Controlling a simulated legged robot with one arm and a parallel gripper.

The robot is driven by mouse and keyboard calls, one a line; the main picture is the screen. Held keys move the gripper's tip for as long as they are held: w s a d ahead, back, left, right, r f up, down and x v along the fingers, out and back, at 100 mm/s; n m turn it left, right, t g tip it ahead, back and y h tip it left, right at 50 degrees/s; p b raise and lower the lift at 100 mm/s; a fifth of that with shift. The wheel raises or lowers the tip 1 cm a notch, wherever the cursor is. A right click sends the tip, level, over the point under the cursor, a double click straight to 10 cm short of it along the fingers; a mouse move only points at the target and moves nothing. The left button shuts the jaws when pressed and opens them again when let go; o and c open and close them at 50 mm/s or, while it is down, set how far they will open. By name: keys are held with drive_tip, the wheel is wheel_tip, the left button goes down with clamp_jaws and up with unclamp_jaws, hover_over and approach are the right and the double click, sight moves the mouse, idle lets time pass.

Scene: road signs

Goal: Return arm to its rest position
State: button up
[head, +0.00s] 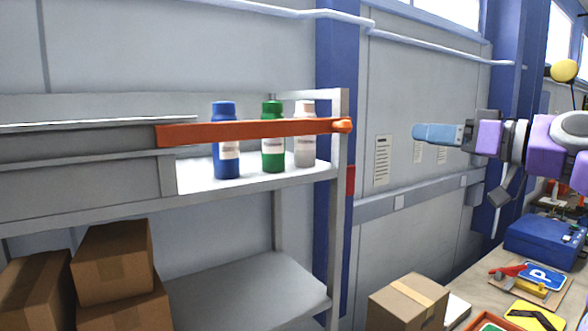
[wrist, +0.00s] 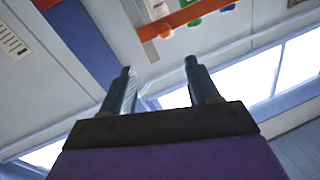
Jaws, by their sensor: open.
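My gripper (head: 436,134) shows at the right of the head view, raised in the air with its light blue fingers pointing left. In the wrist view my gripper (wrist: 160,82) has its two fingers spread apart, with nothing between them. The purple parts of my arm reach in from the right edge of the head view. The fingers are apart from the shelf and from everything on the table.
A metal shelf (head: 250,187) at left holds a blue bottle (head: 225,140), a green bottle (head: 272,137) and a white bottle (head: 304,150) behind an orange bar (head: 250,130). Cardboard boxes (head: 112,262) sit below. A workbench (head: 478,262) carries a box, signs (head: 543,275) and a blue case (head: 545,238).

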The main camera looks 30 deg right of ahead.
drive_tip(key=w+a+f+n+g+y+b, duration=0.1)
drive_tip(key=w+a+f+g+b, duration=0.1)
drive_tip(key=a, duration=0.5)
drive_tip(key=w+a+f+n+g+y+b, duration=0.1)
drive_tip(key=w+a+n+y+b, duration=0.1)
drive_tip(key=a, duration=0.4)
drive_tip(key=w+a+f+n+g+h+b, duration=0.1)
drive_tip(key=a+f+g+b, duration=0.55)
drive_tip(key=a+f, duration=1.45)
drive_tip(key=s+a+f+m+g+h+b, duration=0.1)
drive_tip(key=s+a+f+g+h+b, duration=0.15)
drive_tip(key=f, duration=0.95)
drive_tip(key=s+a+f+g+h+b, duration=0.1)
drive_tip(key=s+a+f+g+b, duration=0.2)
drive_tip(key=f, duration=0.8)
drive_tip(key=s+d+f+m+g+h+b, duration=0.1)
drive_tip(key=s+f+g, duration=0.1)
drive_tip(key=s+f, duration=0.5)
drive_tip(key=s+d+f+m+g+h+b, duration=0.1)
drive_tip(key=s+f+m+g+b, duration=0.1)
drive_tip(key=s+f, duration=0.6)
wheel_tip(320, 180, down, 6)
drive_tip(key=shift+d+r, duration=0.15)
drive_tip(key=shift+h, duration=0.25)
